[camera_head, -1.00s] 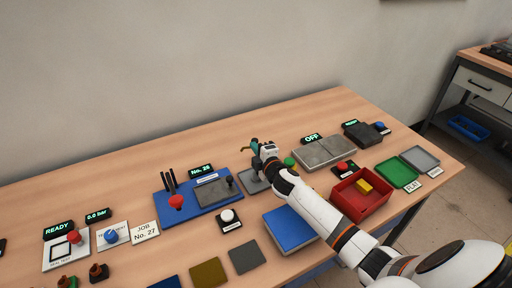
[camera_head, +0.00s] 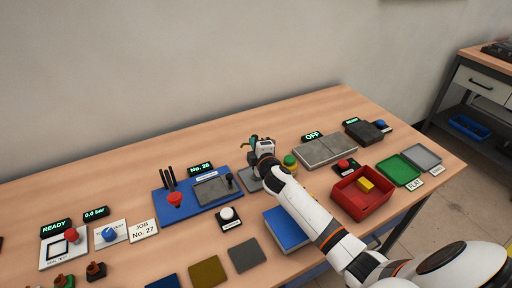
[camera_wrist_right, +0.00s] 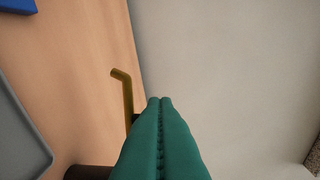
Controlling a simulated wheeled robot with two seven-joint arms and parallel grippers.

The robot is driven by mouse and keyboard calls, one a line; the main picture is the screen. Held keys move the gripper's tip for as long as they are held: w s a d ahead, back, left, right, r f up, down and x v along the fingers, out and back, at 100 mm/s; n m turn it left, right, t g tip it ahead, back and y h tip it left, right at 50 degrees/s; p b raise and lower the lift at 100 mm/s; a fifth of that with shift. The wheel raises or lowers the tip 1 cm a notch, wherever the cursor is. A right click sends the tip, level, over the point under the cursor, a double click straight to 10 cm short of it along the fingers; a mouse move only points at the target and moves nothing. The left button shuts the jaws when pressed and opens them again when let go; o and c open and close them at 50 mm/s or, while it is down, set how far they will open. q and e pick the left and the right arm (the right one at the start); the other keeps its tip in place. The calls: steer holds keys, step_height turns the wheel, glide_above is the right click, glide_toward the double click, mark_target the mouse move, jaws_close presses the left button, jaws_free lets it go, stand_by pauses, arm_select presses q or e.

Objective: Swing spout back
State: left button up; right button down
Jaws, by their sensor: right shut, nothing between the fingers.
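The spout, a bent brass-coloured tube (camera_wrist_right: 124,88), shows in the right wrist view, left of my right gripper's fingers. It rises from behind the fingers and its tip bends to the left. My right gripper (camera_wrist_right: 160,100) has its green fingers pressed together, with nothing between them. The fingers appear beside the spout; I cannot tell whether they touch it. In the head view my right gripper (camera_head: 254,142) is over the back of the table, above a grey plate (camera_head: 250,184). My left gripper is not in view.
The table behind the fixture is clear up to the wall.

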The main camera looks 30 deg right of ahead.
steer(key=shift+w+d+m+g+h+b, duration=0.2)
steer(key=shift+w+m+h+b, duration=0.25)
steer(key=shift+w+h+b, duration=0.45)
steer(key=shift+w+d+m+g+h+b, duration=0.15)
steer(key=shift+w+m+h+b, duration=0.4)
steer(key=shift+w, duration=0.55)
steer(key=shift+a, duration=0.1)
stand_by(0.7)
